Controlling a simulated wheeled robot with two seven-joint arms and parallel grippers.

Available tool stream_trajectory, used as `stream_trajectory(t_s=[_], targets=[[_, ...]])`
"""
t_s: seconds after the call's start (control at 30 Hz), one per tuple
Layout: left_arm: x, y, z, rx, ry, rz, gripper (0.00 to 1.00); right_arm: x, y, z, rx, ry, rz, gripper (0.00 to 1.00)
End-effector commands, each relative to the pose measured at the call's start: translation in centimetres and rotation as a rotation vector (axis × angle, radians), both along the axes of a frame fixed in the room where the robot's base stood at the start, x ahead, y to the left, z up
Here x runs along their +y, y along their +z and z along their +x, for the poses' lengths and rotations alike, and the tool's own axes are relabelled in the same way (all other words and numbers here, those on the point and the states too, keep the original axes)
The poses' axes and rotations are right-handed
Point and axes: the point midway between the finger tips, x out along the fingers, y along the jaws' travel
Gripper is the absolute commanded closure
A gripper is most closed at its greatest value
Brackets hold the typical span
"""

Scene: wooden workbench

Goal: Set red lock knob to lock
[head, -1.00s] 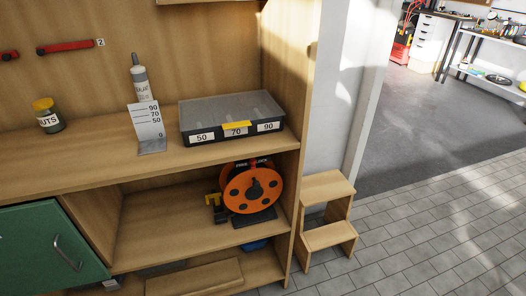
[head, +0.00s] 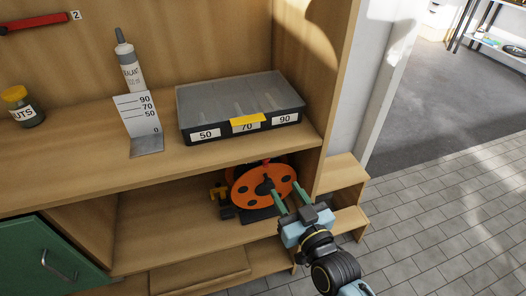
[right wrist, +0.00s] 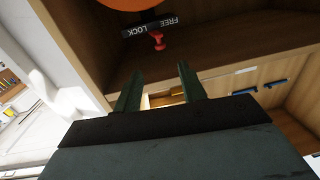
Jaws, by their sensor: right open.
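The orange cable reel (head: 246,186) stands on the shelf below the bench top. In the right wrist view, which looks upside down, its orange disc (right wrist: 135,3) shows at the top edge. A small red knob (right wrist: 157,42) shows there beside a dark label (right wrist: 150,26) reading FREE and LOCK; I cannot tell which word it points to. My right gripper (head: 285,192) is in front of the reel's right side, its fingers open. In the wrist view the open fingers (right wrist: 160,70) are apart from the knob, with nothing between them. My left gripper is not in view.
A clear-lidded organizer box (head: 238,101) sits on the bench top above the reel, beside a marked metal gauge (head: 139,120). A wooden side panel (head: 337,95) bounds the shelf on the right, near a step stool (head: 342,171).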

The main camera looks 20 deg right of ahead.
Motion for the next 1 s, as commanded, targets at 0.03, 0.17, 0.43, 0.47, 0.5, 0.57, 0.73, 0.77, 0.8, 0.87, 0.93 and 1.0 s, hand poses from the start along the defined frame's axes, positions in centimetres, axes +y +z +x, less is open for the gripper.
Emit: stream_trajectory(t_s=[0.03,0.17,0.43,0.47,0.5,0.57,0.73,0.77,0.8,0.87,0.93,1.0], targets=[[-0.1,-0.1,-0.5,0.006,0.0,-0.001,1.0,0.0,0.2,0.4,-0.006,-0.001,0.002,0.59],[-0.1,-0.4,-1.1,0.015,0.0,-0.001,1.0,0.3,0.2,2.1,-0.007,-0.002,0.002,0.59],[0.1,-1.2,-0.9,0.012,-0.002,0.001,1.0,1.0,0.1,7.5,-0.007,-0.001,0.002,0.59],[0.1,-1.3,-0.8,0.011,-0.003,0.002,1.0,1.1,0.1,8.1,-0.006,0.0,0.002,0.59],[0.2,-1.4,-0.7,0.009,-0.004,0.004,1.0,1.2,0.1,8.8,-0.005,0.0,0.002,0.59],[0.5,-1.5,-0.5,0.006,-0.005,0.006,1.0,1.3,0.1,9.8,-0.005,-0.001,0.002,0.59],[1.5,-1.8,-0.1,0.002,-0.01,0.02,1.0,1.6,0.1,12.0,-0.004,-0.001,0.002,0.59],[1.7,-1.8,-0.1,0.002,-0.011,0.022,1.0,1.6,0.1,12.3,-0.003,-0.001,0.001,0.59],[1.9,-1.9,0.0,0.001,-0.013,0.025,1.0,1.6,0.0,12.5,-0.002,-0.001,0.001,0.59],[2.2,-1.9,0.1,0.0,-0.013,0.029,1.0,1.7,0.1,12.8,-0.002,-0.001,0.001,0.59],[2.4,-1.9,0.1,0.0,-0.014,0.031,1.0,1.7,0.1,13.0,-0.002,-0.001,0.0,0.59],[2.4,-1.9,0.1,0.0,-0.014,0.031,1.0,1.7,0.1,13.1,-0.002,0.0,0.0,0.59]])
